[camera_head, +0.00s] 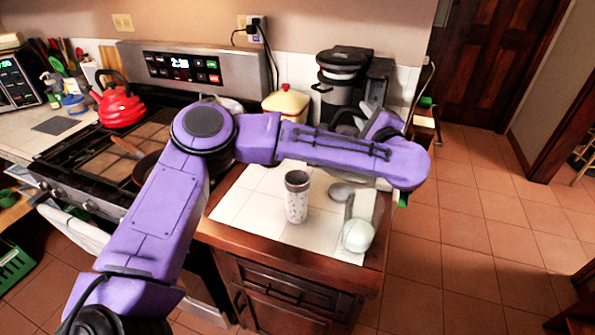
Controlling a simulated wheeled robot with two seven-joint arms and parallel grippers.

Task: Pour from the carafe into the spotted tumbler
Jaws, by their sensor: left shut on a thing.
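The spotted tumbler (296,203), pale with small dark spots and a grey-brown rim, stands upright on the white tiled counter. A dark carafe (341,101) is at the back of the counter, under the top of the coffee maker; its lower part is hidden by my forearm. My left arm reaches across from the left, and its wrist bends back at the right. My left gripper (368,119) is shut on the carafe, beside its right side, behind the tumbler; the fingers are partly hidden. My right gripper is out of view.
The coffee maker (378,80) stands at the back right, with a yellow canister (286,103) on its left. A grey spoon-like thing (341,192) and a pale rounded vessel (357,235) lie right of the tumbler. A red kettle (118,106) is on the stove. The counter's front left is clear.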

